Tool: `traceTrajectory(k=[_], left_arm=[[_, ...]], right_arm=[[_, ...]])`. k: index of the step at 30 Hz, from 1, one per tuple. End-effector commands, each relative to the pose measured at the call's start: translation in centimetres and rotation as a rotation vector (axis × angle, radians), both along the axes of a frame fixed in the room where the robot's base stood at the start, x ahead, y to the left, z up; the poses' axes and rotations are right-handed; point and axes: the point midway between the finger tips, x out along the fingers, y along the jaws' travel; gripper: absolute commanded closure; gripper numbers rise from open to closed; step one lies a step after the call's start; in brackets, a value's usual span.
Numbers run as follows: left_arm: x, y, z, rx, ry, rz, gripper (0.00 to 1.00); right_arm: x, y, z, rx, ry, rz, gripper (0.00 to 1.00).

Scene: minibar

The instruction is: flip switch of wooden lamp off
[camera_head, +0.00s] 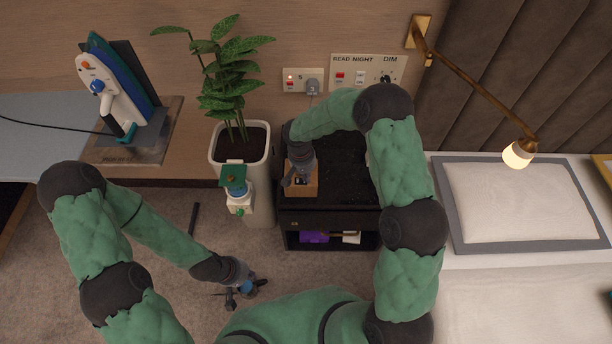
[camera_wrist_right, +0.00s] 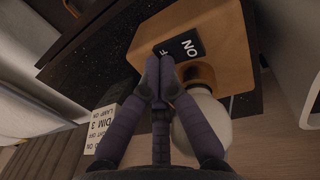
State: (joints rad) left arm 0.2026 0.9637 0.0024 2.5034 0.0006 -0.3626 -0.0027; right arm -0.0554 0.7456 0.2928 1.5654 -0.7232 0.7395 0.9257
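The wooden lamp (camera_head: 311,190) sits on the black bedside cabinet, partly hidden by my right gripper (camera_head: 296,181) in the head view. In the right wrist view the lamp is a light wooden block (camera_wrist_right: 225,50) with a round white bulb (camera_wrist_right: 208,122). A black switch plate (camera_wrist_right: 181,47) on it reads ON, with part of another word covered. My right gripper (camera_wrist_right: 159,73) has its fingertips together at the plate's near edge; I cannot tell whether they touch it. My left gripper (camera_head: 240,293) hangs low over the carpet, far from the lamp, with its fingers spread and empty.
A potted plant (camera_head: 258,185) stands left of the cabinet (camera_head: 345,223). A wall panel with switches (camera_head: 367,72) is behind it. A brass wall lamp (camera_head: 480,88) reaches over the bed (camera_head: 530,285) at right. An iron (camera_head: 118,95) stands at left.

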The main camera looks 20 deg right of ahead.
Motion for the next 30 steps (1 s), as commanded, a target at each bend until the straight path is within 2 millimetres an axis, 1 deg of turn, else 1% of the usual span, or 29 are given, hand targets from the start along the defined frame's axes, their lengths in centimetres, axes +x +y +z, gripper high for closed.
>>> traceTrajectory(k=[2,12,23,26,29,30], left_arm=[[0.0,0.0,0.0,0.000,0.000,0.000,1.00],[0.0,0.0,-0.1,0.000,0.000,0.000,1.00],[0.0,0.0,0.0,0.000,0.000,0.000,1.00],[0.0,0.0,0.3,0.000,0.000,0.000,1.00],[0.0,0.0,1.0,0.000,0.000,0.000,1.00],[0.0,0.0,1.4,0.000,0.000,0.000,1.00]], right_arm=[[-0.1,0.2,-0.2,0.001,0.004,0.002,1.00],[0.2,1.4,0.4,0.001,0.003,0.002,1.00],[0.3,1.4,0.6,0.001,0.002,0.001,1.00],[0.4,1.3,1.2,0.000,0.001,0.000,1.00],[0.6,1.0,2.4,0.000,0.000,0.000,1.00],[0.7,0.9,3.1,0.001,0.000,0.000,1.00]])
